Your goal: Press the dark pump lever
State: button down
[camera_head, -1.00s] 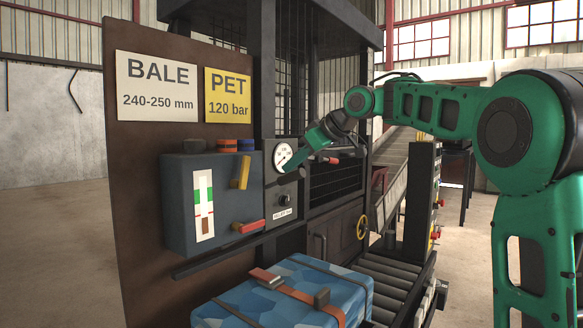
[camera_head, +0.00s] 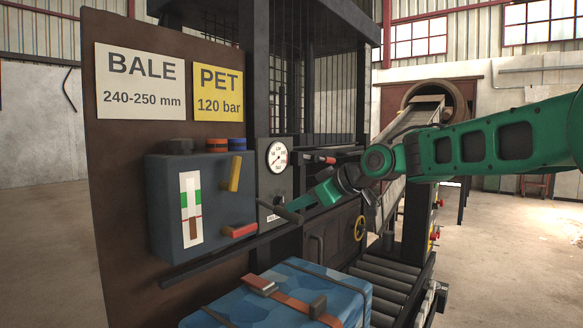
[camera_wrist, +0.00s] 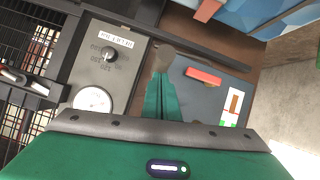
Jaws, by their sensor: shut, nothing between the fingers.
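The dark pump lever (camera_head: 288,213) sticks out from the grey gauge panel (camera_head: 264,185), below the round white gauge (camera_head: 277,157). It slopes down toward its free end. My gripper (camera_head: 297,205) is shut and empty, its green fingers just above and against or very near the lever's outer end. In the wrist view the shut fingers (camera_wrist: 163,76) point at the lever's rounded grey-brown end (camera_wrist: 165,57), and hide part of it. I cannot tell whether they touch. The gauge (camera_wrist: 92,98), a black knob (camera_wrist: 110,54) and a label plate stand beside them.
A blue-grey box (camera_head: 205,200) with yellow and red handles is left of the panel. A strapped blue bale (camera_head: 285,300) lies below. Rollers (camera_head: 385,285) and a yellow handwheel (camera_head: 360,228) are at right. A dark ledge (camera_head: 215,262) runs under the box.

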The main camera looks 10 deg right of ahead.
jog(key=shift+s+d+f, duration=0.1)
jog(key=shift+s+f, duration=0.05)
jog(key=shift+f, duration=1.45)
jog(key=shift+s, duration=0.1)
jog(key=shift+r, duration=0.65)
notch_tip(320, 180, up, 4)
jog(key=r, duration=0.1)
send_near(296, 217)
jog(key=shift+s+d+r+t, duration=0.3)
jog(key=shift+s+d+r, duration=0.4)
jog(key=shift+s+r, duration=0.25)
